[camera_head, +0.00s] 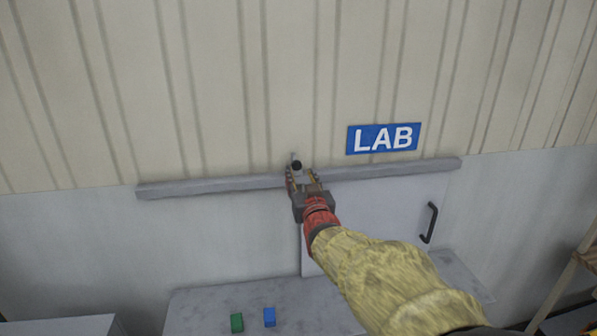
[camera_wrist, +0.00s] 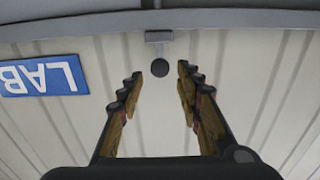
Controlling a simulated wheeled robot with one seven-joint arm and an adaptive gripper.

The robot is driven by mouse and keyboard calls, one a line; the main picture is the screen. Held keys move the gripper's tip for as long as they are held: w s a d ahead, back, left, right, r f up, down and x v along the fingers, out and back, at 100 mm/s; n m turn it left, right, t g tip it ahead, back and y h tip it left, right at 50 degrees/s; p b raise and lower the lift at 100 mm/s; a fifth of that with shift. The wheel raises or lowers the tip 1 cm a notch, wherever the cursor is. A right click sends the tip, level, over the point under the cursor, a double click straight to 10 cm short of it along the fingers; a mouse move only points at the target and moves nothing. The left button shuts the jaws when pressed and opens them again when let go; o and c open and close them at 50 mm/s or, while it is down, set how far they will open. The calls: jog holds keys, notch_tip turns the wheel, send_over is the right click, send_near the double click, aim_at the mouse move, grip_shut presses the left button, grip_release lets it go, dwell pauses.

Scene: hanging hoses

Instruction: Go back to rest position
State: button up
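My gripper (camera_head: 303,181) is raised at the end of my outstretched arm, close to the grey horizontal rail on the wall. In the wrist view my gripper (camera_wrist: 159,80) has its two fingers spread apart with nothing between them. A small dark round knob or peg end (camera_head: 297,165) on a light mount shows just beyond the fingertips. In the wrist view the dark knob (camera_wrist: 160,67) appears centred between the fingertips, and I cannot tell the exact gap. No hose shows in either view.
The grey rail (camera_head: 215,185) runs across the wall, with a blue LAB sign (camera_head: 383,138) above it. A door with a black handle (camera_head: 430,222) is at right. A green block (camera_head: 237,322) and a blue block (camera_head: 269,316) sit on a grey surface (camera_head: 205,300) below.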

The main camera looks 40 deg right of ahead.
jog(key=shift+s+a, duration=0.25)
jog(key=shift+s, duration=0.15)
dwell(0.3)
jog(key=s+a+f+g+y, duration=0.2)
jog(key=s+a+f+g, duration=0.15)
jog(key=f, duration=0.45)
jog(key=s+a+f+g+y, duration=0.25)
jog(key=s+f, duration=0.25)
jog(key=f, duration=0.4)
jog(key=s+a+f+n+g+y+b, duration=0.1)
jog(key=s+a+f+n+y+b, duration=0.1)
jog(key=s+a, duration=0.5)
jog(key=s+a+f+n+g+y+b, duration=0.2)
jog(key=s+a+b, duration=0.4)
jog(key=a, duration=1.3)
jog(key=shift+s+a+f+n+g+y+b, duration=0.25)
jog(key=shift+s+f+n+y+b, duration=0.35)
jog(key=shift+n, duration=0.6)
jog(key=shift+s+r, duration=0.1)
jog(key=shift+r, duration=0.05)
